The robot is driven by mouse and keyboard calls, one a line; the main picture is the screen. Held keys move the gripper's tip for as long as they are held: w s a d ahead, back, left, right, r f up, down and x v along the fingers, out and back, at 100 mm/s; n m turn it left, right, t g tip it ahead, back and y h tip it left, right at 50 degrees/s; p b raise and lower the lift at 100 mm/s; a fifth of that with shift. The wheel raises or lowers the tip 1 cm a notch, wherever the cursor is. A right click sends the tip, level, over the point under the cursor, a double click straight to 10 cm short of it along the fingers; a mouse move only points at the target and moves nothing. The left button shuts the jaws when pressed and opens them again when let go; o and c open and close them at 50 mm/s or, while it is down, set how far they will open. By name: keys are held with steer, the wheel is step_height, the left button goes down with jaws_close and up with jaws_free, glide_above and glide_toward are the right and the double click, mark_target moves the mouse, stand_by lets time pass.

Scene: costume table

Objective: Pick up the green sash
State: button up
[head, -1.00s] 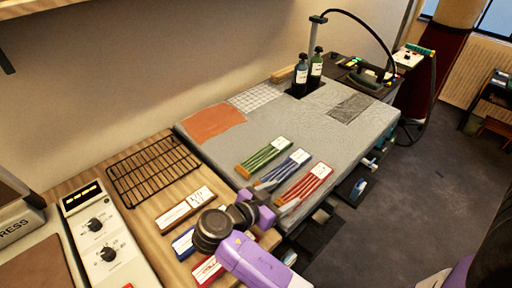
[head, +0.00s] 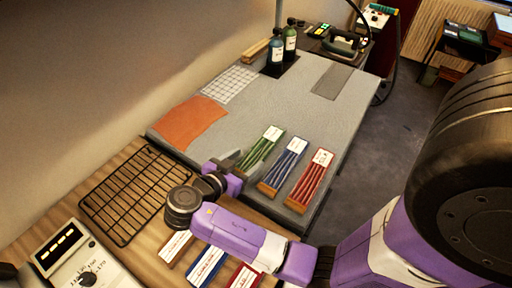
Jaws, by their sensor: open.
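The green sash (head: 260,150) lies folded in strips on the grey pressing table, with a white label card at its far end. My gripper (head: 235,160) is open at the near left end of the green sash, its dark fingers reaching toward it. I cannot tell whether they touch the sash. The purple wrist hides a little of the area in front of it. A blue sash (head: 285,168) and a red sash (head: 311,182) lie side by side to the right, each with a label card.
A wire rack (head: 135,195) and labelled holders (head: 205,265) are on the wooden counter. An orange cloth (head: 188,124) and checked cloth (head: 230,84) lie on the grey table (head: 262,108). Two bottles (head: 282,52) and an iron (head: 343,43) stand at the back.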

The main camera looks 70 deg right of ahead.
mark_target(261, 148)
steer(key=p+x, duration=0.2)
steer(key=x, duration=0.4)
steer(key=shift+d+r, duration=0.1)
steer(key=shift+r, duration=0.05)
steer(key=shift+s+d+f, duration=0.1)
steer(key=shift+d+f, duration=0.15)
steer(key=shift+d, duration=0.1)
steer(key=c, duration=1.2)
steer(key=shift+r, duration=0.15)
step_height(261, 148, up, 20)
steer(key=shift+f+b, duration=0.1)
steer(key=shift+b, duration=0.6)
